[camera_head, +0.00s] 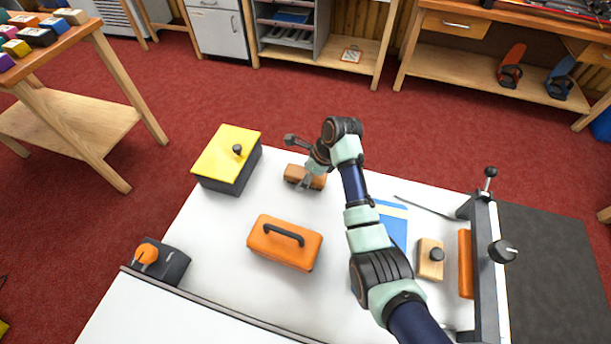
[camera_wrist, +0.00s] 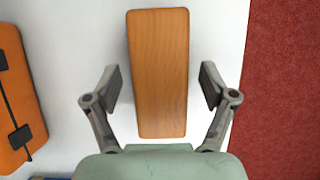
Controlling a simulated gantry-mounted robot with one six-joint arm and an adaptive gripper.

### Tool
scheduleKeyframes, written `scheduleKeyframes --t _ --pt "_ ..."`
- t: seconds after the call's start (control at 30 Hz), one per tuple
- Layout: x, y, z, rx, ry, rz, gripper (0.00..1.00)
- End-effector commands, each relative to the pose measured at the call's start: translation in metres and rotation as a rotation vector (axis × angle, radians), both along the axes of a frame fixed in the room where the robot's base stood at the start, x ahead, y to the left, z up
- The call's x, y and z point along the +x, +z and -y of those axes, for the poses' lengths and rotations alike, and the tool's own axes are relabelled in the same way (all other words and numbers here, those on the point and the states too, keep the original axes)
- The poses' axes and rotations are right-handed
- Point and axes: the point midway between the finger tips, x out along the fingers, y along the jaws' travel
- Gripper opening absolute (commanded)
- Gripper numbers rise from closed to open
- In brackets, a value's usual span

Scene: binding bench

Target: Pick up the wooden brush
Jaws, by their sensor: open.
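The wooden brush (camera_head: 294,173) lies on the white bench top near its far edge, partly hidden by my gripper in the head view. In the wrist view the brush (camera_wrist: 158,70) is a plain brown wooden block seen from above, its long side running up the picture. My gripper (camera_head: 309,181) is over the brush. In the wrist view my gripper (camera_wrist: 160,85) is open, with one finger on each side of the brush. White bench top shows between each finger and the wood. Whether the fingertips reach down to the brush's height I cannot tell.
An orange box with a black handle (camera_head: 284,243) stands nearby on the bench top. A yellow-topped black box (camera_head: 228,160) is at the left. A blue sheet (camera_head: 394,222), a wooden block with a dark knob (camera_head: 430,260) and an orange bar (camera_head: 465,264) are at the right.

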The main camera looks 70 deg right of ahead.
Motion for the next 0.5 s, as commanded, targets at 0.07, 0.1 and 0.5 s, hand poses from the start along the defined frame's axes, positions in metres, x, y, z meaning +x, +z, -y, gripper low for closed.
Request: scheduleKeyframes --t 0.07,0.1,0.5 --pt "-0.0001 0.0 0.0 0.0 0.0 0.0 0.83" --pt "0.0 -0.0002 0.0 0.0 0.0 0.0 0.83" --pt "0.0 -0.0004 -0.0001 0.0 0.0 0.0 0.45"
